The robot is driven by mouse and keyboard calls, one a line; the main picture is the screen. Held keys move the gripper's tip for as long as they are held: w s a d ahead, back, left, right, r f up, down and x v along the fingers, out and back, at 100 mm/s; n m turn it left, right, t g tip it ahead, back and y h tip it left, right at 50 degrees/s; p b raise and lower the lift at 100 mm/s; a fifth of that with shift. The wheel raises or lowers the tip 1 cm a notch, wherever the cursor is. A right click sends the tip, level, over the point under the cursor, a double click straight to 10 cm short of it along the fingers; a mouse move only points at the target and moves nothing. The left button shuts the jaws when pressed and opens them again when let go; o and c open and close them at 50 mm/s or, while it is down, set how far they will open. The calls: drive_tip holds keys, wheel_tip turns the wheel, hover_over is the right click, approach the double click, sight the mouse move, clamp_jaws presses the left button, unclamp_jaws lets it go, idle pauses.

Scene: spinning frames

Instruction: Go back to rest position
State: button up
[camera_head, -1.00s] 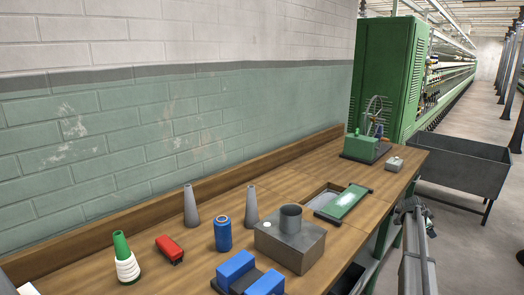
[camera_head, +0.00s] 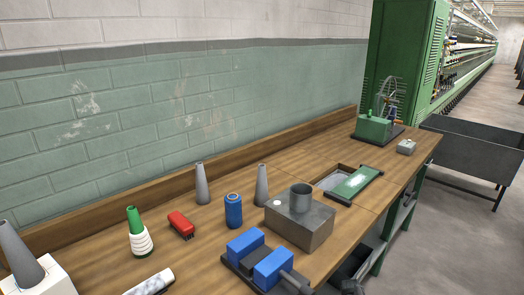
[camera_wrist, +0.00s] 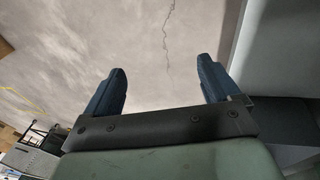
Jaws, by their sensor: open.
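My gripper (camera_wrist: 161,68) shows in the wrist view with its two dark blue fingers spread apart and nothing between them. It is over bare grey concrete floor (camera_wrist: 150,30) with a crack running across it. In the head view, I cannot make out the gripper or arm clearly. The wooden workbench (camera_head: 330,262) fills the lower part of that view, with its objects standing free of the gripper.
The bench holds grey cones (camera_head: 201,184), a green-and-white cone (camera_head: 138,232), a red brush (camera_head: 181,224), a blue spool (camera_head: 233,211), a metal block (camera_head: 300,228) and a blue vise (camera_head: 272,268). A dark bin (camera_head: 470,160) stands right of the bench; floor between is clear.

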drive_tip(key=s+a+f+n+g+y, duration=0.1)
drive_tip(key=s+a, duration=0.5)
drive_tip(key=s, duration=0.6)
drive_tip(key=s+a+f+n+g+y, duration=0.1)
drive_tip(key=s+a+f+n+g, duration=0.2)
drive_tip(key=s+a, duration=0.4)
drive_tip(key=s+a+f+n+g, duration=0.2)
drive_tip(key=s+a+n, duration=0.2)
drive_tip(key=s, duration=1.4)
drive_tip(key=shift+a+y, duration=0.4)
drive_tip(key=shift+a, duration=0.8)
